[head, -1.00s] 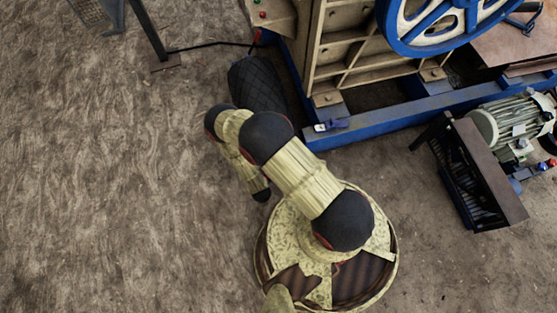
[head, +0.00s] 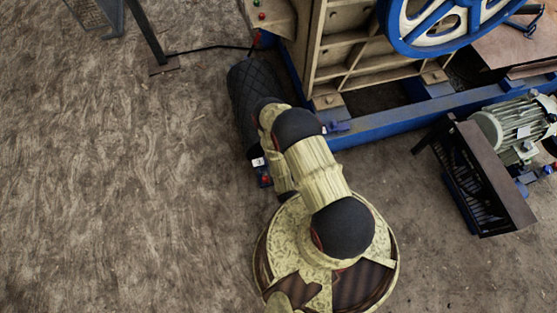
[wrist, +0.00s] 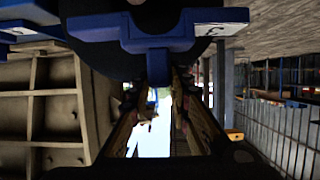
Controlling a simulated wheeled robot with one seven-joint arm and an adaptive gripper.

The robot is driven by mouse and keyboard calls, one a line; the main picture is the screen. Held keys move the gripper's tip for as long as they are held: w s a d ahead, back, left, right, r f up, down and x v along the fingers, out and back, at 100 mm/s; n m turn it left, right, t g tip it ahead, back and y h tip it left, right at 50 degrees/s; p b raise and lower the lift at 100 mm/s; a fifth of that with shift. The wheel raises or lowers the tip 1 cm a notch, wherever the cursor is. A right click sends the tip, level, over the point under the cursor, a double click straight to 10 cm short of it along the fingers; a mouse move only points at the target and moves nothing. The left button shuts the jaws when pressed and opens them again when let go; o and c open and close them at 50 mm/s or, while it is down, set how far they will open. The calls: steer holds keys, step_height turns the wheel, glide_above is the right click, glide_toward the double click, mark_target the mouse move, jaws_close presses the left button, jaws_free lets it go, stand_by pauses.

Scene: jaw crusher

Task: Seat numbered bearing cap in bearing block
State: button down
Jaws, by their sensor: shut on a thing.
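A blue cap-like piece (wrist: 157,42) with a white marked label (wrist: 208,29) is between my gripper's fingers (wrist: 158,72) at the top of the wrist view. The mark is too small to read surely.
The blue base frame (head: 400,115) carries a ribbed tan crusher body (head: 350,50) and a blue flywheel (head: 435,22). A dark textured roll (head: 243,95) lies near my arm. A grey motor (head: 515,128) stands at the right.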

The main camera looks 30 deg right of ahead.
steer(key=d+f+b, duration=0.1)
steer(key=f, duration=0.1)
steer(key=s+d+f+b, duration=0.1)
steer(key=d+f, duration=0.1)
steer(key=shift+d+f, duration=0.2)
steer(key=shift+d, duration=0.05)
steer(key=shift+f+b, duration=0.7)
steer(key=shift+f, duration=0.9)
steer(key=shift+w, duration=0.1)
steer(key=c, duration=1.7)
jaws_free()
steer(key=shift+f, duration=0.1)
steer(key=shift+c, duration=0.2)
steer(key=shift+o, duration=0.4)
